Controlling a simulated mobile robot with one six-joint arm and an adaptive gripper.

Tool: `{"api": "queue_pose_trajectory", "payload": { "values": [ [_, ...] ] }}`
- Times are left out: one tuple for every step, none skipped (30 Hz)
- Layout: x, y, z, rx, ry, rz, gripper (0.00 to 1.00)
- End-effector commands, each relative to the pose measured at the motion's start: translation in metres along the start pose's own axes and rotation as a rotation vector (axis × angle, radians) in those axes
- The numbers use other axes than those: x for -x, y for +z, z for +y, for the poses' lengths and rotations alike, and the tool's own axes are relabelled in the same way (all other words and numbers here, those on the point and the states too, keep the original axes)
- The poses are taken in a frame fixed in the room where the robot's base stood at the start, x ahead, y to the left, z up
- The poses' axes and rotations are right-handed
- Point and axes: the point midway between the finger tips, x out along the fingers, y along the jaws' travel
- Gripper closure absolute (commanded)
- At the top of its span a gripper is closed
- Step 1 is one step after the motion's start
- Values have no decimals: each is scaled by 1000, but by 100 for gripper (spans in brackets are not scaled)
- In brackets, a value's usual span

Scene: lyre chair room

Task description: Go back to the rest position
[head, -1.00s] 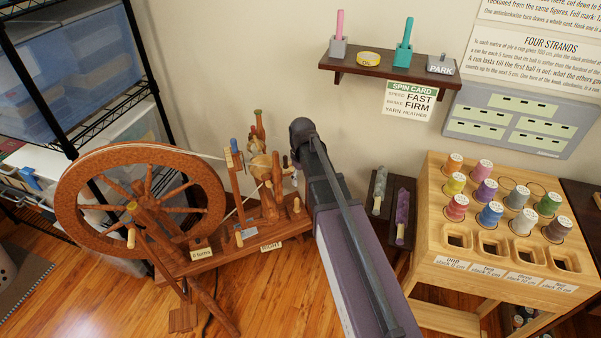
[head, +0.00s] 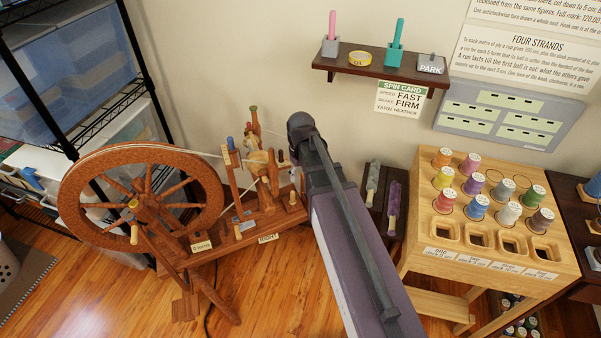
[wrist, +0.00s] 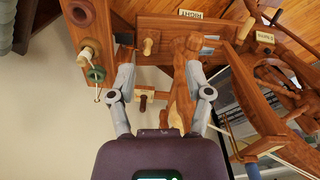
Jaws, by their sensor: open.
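My gripper (wrist: 159,62) is open in the wrist view, its two grey fingers spread wide apart. Nothing appears held; wooden parts of the spinning wheel show between and beyond the fingers. In the head view my arm reaches toward the wall beside the spinning wheel, and the fingers are hidden. The spinning wheel has a big brown drive wheel (head: 92,210) at the left and a wooden bench. Its upright parts (head: 258,170) stand just left of my arm's end. In the wrist view its wooden frame (wrist: 215,28) appears tilted and close. I cannot tell whether a finger touches it.
A dark shelf (head: 375,72) with pink and teal items hangs on the wall. A wooden rack (head: 425,235) with colored thread spools stands at the right, beside two rods on a dark stand. A black wire rack (head: 148,82) with bins stands at the left.

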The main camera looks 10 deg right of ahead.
Motion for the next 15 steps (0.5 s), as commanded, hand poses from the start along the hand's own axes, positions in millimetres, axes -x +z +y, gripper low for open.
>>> {"api": "queue_pose_trajectory", "payload": {
  "values": [
    [0, 0, 0, 0, 0, 0, 35],
    [0, 0, 0, 0, 0, 0, 35],
    [0, 0, 0, 0, 0, 0, 35],
    [0, 0, 0, 0, 0, 0, 35],
    [0, 0, 0, 0, 0, 0, 35],
    [1, 1, 0, -1, 0, 0, 35],
    [2, 1, 0, -2, 0, 0, 35],
    [3, 2, -1, -5, 0, 0, 35],
    [6, 4, -1, -9, 0, 0, 35],
    [8, 6, -2, -14, 0, 0, 35],
    [11, 9, -3, -19, 0, 0, 35],
    [15, 13, -4, -28, 0, 0, 35],
    [18, 16, -5, -35, 0, 0, 35],
    [22, 20, -6, -44, 0, 0, 35],
    [28, 25, -8, -58, 0, 0, 35]
  ]
}}
